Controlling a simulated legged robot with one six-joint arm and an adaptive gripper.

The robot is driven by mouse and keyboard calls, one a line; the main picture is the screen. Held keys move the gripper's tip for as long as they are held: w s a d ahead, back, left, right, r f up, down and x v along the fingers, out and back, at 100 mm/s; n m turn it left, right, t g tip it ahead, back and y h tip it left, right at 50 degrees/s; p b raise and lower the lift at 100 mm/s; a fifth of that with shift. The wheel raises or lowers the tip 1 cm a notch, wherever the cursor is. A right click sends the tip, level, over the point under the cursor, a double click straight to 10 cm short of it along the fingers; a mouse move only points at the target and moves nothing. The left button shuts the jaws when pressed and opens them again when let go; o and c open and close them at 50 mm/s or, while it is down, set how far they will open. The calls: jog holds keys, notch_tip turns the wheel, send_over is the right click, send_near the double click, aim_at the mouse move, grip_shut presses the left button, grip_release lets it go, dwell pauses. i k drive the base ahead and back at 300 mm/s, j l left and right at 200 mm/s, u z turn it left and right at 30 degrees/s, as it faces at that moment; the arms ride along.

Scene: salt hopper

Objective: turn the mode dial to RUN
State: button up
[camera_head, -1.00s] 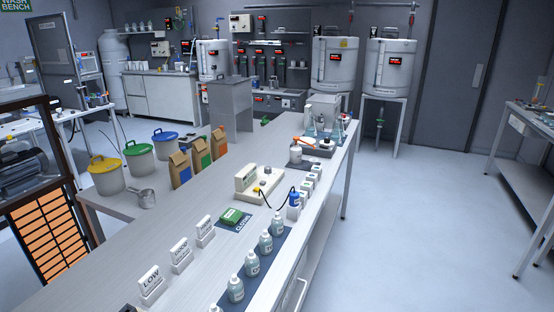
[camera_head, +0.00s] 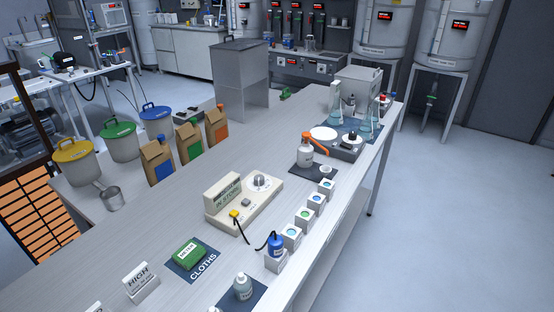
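A cream bench meter (camera_head: 227,205) stands in the middle of the long bench. A round grey dial (camera_head: 260,181) sits on its top right part; I cannot read its markings or tell where it points. The meter's upright panel shows text that seems to include "IN STORE". A second dark knob (camera_head: 349,138) is on the stirrer-like unit farther back; no RUN marking is legible on either. My gripper is not in view.
A blue-capped probe (camera_head: 275,246) on a black cable stands right of the meter, near several small white pots. An orange-topped bottle (camera_head: 305,152) stands behind. A green cloth pack (camera_head: 188,254) lies in front. Clear floor (camera_head: 430,230) runs along the bench's right side.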

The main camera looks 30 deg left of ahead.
aim_at(259, 179)
jog(key=i+u, duration=0.1)
jog(key=i, duration=0.55)
jog(key=i+l+u, duration=0.1)
jog(key=i, duration=0.55)
jog(key=i+l+u, duration=0.1)
jog(key=u, duration=0.9)
jog(key=i+l, duration=0.05)
